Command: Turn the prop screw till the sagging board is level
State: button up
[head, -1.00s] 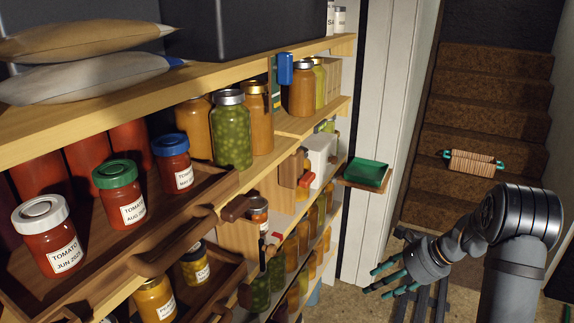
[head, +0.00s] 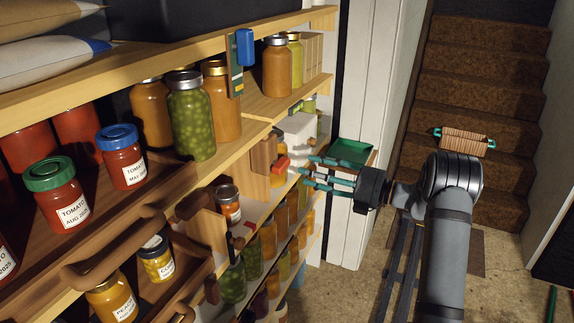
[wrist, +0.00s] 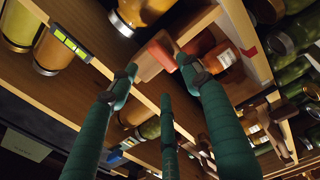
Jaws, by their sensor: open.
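A wooden prop (head: 262,160) stands under the middle shelf board (head: 283,106), with a red piece (head: 281,165) on its side that I take for the screw's handle. In the wrist view a reddish-brown wooden piece (wrist: 159,51) shows just beyond my fingertips. My gripper (head: 308,171) has green fingers, spread open and empty. It points left at the prop, a short way right of the red piece; I see no clear contact. The fingers also fill the wrist view (wrist: 160,77). I cannot tell the board's tilt. A green strip with yellow marks (wrist: 70,45) is on a board edge.
Glass jars stand close by on the boards, including a green jar (head: 191,122) and an orange jar (head: 277,70). A white box (head: 300,128) is behind the prop. A green tray (head: 350,151) is just behind my gripper. Open floor (head: 350,285) lies at lower right.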

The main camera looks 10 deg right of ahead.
aim_at(286, 165)
jog(key=x, duration=0.7)
jog(key=shift+w+a+p, duration=0.25)
jog(key=shift+a+p, duration=0.1)
jog(key=shift+c, duration=0.7)
jog(key=c, duration=1)
